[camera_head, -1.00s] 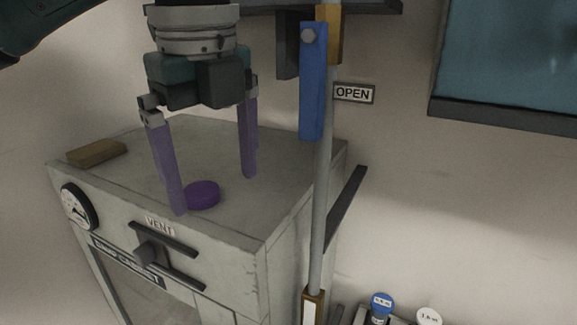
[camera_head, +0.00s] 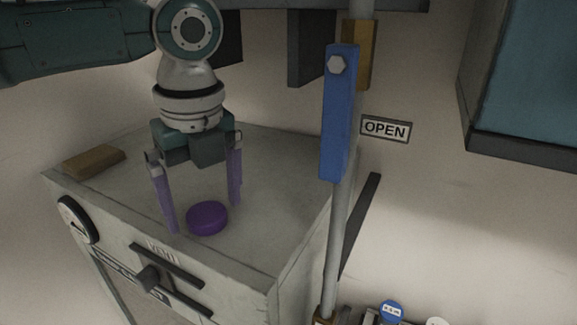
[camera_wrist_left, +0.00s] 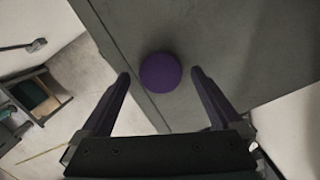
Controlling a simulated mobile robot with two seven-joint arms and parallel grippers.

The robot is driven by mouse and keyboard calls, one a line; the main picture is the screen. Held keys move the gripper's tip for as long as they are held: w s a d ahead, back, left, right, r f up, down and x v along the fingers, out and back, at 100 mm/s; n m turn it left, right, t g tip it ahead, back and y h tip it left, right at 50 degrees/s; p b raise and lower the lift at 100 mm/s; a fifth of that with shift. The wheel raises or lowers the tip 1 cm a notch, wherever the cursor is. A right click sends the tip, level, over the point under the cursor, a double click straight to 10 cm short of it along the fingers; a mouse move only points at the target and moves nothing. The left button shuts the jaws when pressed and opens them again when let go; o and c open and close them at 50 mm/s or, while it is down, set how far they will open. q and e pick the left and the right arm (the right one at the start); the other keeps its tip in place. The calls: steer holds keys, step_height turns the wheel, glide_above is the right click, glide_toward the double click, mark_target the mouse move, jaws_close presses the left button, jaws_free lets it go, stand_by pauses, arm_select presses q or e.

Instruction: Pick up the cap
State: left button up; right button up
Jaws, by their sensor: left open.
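The cap (camera_head: 207,218) is a short purple disc lying flat on the grey top of the cabinet (camera_head: 270,235), near its front edge. My left gripper (camera_head: 204,219) is open and points down, with its two purple fingers spread on either side of the cap in the head view. In the left wrist view the cap (camera_wrist_left: 160,73) lies ahead of and between the open fingertips (camera_wrist_left: 160,73), with room on both sides. No contact between fingers and cap shows. My right gripper is not in view.
A tan block (camera_head: 94,160) lies at the cabinet top's left. A blue lever (camera_head: 340,115) on a grey vertical pole stands to the right, by an OPEN sign (camera_head: 385,129). A dark handle (camera_head: 166,265) sticks out from the cabinet front.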

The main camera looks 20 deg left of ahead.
arm_select(q)
steer(key=shift+f, duration=0.4)
steer(key=c, duration=1.4)
steer(key=shift+r, duration=0.1)
